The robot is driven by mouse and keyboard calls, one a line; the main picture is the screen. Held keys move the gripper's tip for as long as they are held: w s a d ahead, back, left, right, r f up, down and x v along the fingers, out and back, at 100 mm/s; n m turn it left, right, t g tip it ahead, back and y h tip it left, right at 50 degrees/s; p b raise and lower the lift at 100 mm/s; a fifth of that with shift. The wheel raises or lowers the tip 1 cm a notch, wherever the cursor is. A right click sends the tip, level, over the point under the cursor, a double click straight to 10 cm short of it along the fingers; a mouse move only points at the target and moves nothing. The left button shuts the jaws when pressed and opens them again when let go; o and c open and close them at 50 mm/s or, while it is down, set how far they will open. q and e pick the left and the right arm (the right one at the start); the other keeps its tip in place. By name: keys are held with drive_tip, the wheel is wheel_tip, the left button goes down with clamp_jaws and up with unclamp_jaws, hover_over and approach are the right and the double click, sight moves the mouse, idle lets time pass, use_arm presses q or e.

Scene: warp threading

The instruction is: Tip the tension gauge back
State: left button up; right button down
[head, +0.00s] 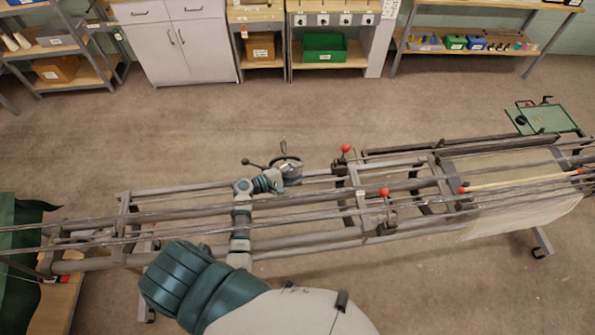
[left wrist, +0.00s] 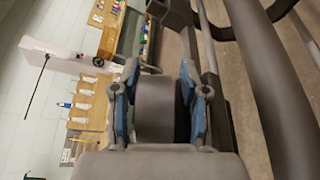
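A small round grey gauge-like part (head: 289,169) with a dark lever on its left sits at the far rail of the long metal frame in the head view; I take it for the tension gauge. My left gripper (head: 273,180) is right at its near-left side. In the left wrist view, the blue-padded fingers of my left gripper (left wrist: 160,95) stand on both sides of a dark grey rounded part (left wrist: 155,108). The gaps are very narrow, and I cannot tell whether the pads press on it. My right gripper is not in view.
The long frame (head: 330,223) of bars and rails crosses the view. Red-knobbed levers (head: 346,149) stand right of the gauge. Pale cloth (head: 520,210) and a green panel (head: 545,119) are at the right. Shelves (head: 470,50) line the back; the floor between is clear.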

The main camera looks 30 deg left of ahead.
use_arm(q)
drive_tip(key=shift+a+r, duration=0.1)
drive_tip(key=v, duration=1.2)
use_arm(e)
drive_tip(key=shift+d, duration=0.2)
